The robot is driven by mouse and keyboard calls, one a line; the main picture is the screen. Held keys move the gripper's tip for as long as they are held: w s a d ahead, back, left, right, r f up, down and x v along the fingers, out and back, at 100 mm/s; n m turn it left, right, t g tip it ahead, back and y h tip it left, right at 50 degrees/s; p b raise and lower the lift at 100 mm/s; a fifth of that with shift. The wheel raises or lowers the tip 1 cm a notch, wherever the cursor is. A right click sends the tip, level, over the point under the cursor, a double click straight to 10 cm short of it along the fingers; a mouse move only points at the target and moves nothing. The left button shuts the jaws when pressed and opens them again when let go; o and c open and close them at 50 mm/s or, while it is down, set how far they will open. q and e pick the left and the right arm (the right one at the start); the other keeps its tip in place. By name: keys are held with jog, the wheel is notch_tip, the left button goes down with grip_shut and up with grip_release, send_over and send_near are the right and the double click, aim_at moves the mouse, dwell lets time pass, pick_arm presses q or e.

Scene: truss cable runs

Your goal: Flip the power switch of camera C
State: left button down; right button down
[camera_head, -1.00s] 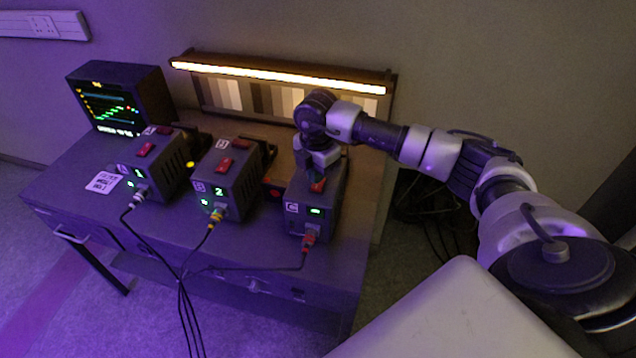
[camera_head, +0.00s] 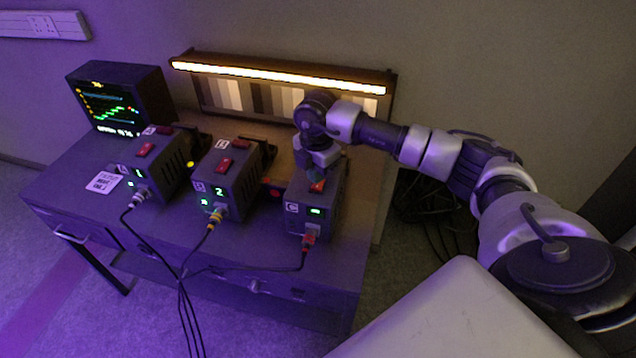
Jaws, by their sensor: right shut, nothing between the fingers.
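Camera C (camera_head: 301,223) is the rightmost of the three grey boxes on the desk, with a C label, a small lit green display and a red-collared plug on its front. Its red power switch (camera_head: 317,186) shows on the top, partly hidden by my gripper. My right gripper (camera_head: 316,174) is shut and empty, pointing down at the top of camera C, right at the switch. I cannot tell whether it touches the switch. My left gripper is not in view.
Camera A (camera_head: 139,173) and camera B (camera_head: 215,192) stand to the left with red switches and lit numbers. A monitor (camera_head: 117,103) stands at the back left. A lit lamp bar (camera_head: 280,76) and grey chart are behind. Cables (camera_head: 182,295) hang off the desk front.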

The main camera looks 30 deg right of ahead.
aim_at(317, 186)
jog(key=shift+s+f+b, duration=0.1)
jog(key=shift+f+b, duration=0.85)
jog(key=shift+f, duration=0.45)
dwell(0.7)
jog(key=shift+r, duration=0.1)
jog(key=shift+r+p, duration=0.75)
jog(key=shift+r, duration=0.1)
jog(key=shift+r+p, duration=1.8)
jog(key=shift+r, duration=0.85)
jog(key=shift+f, duration=0.1)
